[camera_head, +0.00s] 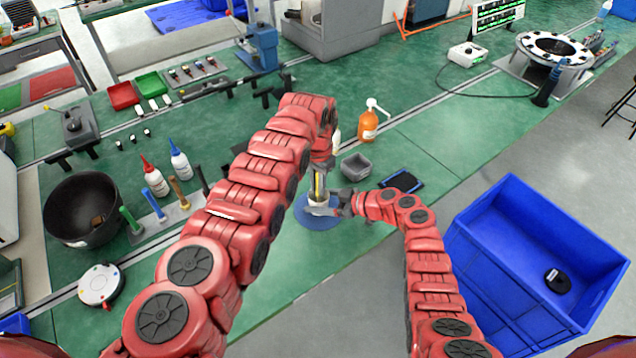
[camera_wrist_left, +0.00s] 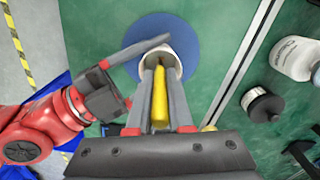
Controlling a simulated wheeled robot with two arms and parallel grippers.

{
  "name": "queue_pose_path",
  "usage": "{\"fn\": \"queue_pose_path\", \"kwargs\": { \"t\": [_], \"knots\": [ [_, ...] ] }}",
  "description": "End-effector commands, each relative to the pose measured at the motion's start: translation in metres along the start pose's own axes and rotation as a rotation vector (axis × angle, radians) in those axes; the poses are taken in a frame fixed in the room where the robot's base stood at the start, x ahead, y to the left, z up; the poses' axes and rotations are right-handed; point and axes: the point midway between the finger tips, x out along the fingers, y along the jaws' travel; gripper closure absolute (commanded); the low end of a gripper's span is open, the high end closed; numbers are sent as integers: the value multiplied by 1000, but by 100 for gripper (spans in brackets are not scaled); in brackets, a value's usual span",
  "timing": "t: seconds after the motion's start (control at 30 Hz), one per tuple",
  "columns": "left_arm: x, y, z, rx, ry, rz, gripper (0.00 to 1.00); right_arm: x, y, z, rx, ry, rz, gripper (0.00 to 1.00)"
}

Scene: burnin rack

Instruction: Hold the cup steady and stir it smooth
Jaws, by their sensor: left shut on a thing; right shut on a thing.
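A small pale cup (camera_wrist_left: 176,68) stands on a round blue mat (camera_head: 305,218), which also shows in the left wrist view (camera_wrist_left: 186,32). My left gripper (camera_head: 318,185) points down over the cup and is shut on a yellow-handled stirrer (camera_wrist_left: 160,108). The stirrer's lower end reaches the cup's mouth; its tip and the cup's contents are hidden. My right gripper (camera_head: 330,205) comes in from the right in the head view and is shut on the cup, low at its side. In the left wrist view my right gripper (camera_wrist_left: 140,55) enters from the left.
An orange pump bottle (camera_head: 368,125) stands behind. Glue bottles (camera_head: 155,178) and a black bowl (camera_head: 65,232) are at left. A blue crate (camera_head: 490,245) stands beyond the bench edge.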

Motion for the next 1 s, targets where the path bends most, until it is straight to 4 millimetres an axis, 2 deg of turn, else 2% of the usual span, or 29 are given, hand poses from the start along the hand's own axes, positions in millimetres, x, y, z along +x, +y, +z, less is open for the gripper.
{"fn": "queue_pose_path", "kwargs": {
  "t": [0.27,0.53,0.8,1.0],
  "knots": [
    [0,0,1,-1,0,0,100,0,0,0,0,0,0,84],
    [0,10,3,0,0,0,100,0,0,0,0,0,0,84],
    [0,-2,10,-1,0,0,100,0,0,0,0,0,0,84],
    [0,6,5,2,0,0,100,0,0,0,0,0,0,84]
  ]
}}
